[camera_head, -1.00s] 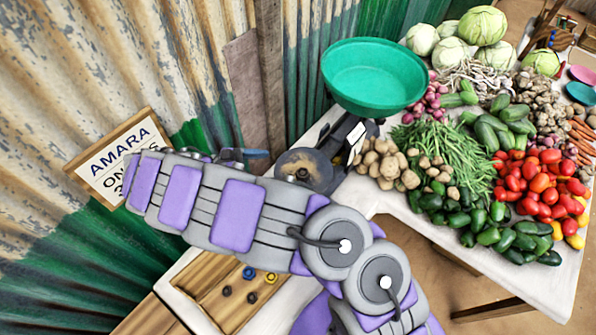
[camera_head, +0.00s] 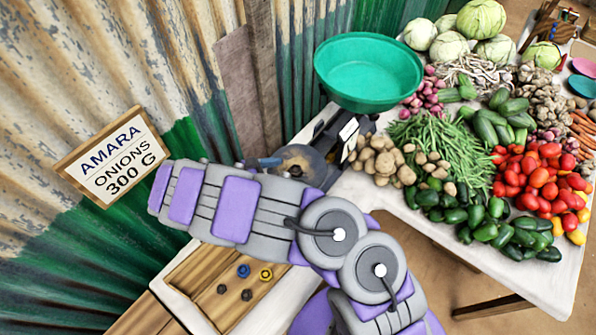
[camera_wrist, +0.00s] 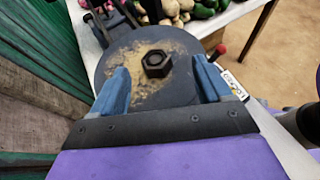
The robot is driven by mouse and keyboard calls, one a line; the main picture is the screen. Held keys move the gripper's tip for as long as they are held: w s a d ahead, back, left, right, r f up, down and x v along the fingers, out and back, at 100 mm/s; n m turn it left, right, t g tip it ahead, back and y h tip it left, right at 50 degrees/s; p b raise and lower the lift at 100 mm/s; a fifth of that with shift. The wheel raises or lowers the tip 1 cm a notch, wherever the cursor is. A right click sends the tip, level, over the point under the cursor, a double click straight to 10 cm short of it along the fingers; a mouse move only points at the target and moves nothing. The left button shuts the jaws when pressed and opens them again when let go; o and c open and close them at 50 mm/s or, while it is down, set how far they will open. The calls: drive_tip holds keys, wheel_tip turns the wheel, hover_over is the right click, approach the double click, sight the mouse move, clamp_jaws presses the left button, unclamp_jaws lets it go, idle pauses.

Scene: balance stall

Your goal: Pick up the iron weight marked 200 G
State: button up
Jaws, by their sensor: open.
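A dark hexagonal iron weight with a round hole or recess on top (camera_wrist: 157,63) sits on the worn round plate (camera_wrist: 135,88) of the balance in the wrist view. No mark on it is legible, so I cannot tell whether it is the 200 G one. My gripper (camera_wrist: 161,66) is open, its two blue fingers on either side of the weight, with gaps between and nothing held. In the head view my gripper's blue finger (camera_head: 265,162) shows at the plate (camera_head: 300,158); my arm hides the rest, and the weight is not clear there.
A wooden tray (camera_head: 181,290) holds several small dark, blue and yellow weights. The green pan (camera_head: 368,72) stands on the balance beyond the plate. Vegetables cover the table (camera_head: 556,290) on the right. A sign (camera_head: 115,160) reading AMARA ONIONS 300 G stands by the corrugated wall.

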sight(293, 170)
drive_tip(key=shift+w+a+f, duration=0.1)
drive_tip(key=shift+w+f, duration=0.4)
drive_tip(key=shift+f, duration=0.15)
drive_tip(key=b+x, duration=0.1)
drive_tip(key=x, duration=0.2)
drive_tip(key=shift+w+d, duration=0.15)
drive_tip(key=shift+d, duration=0.85)
drive_tip(key=shift+a, duration=0.7)
drive_tip(key=c, duration=0.6)
drive_tip(key=shift+c, duration=0.8)
drive_tip(key=shift+d, duration=0.4)
drive_tip(key=c, duration=0.5)
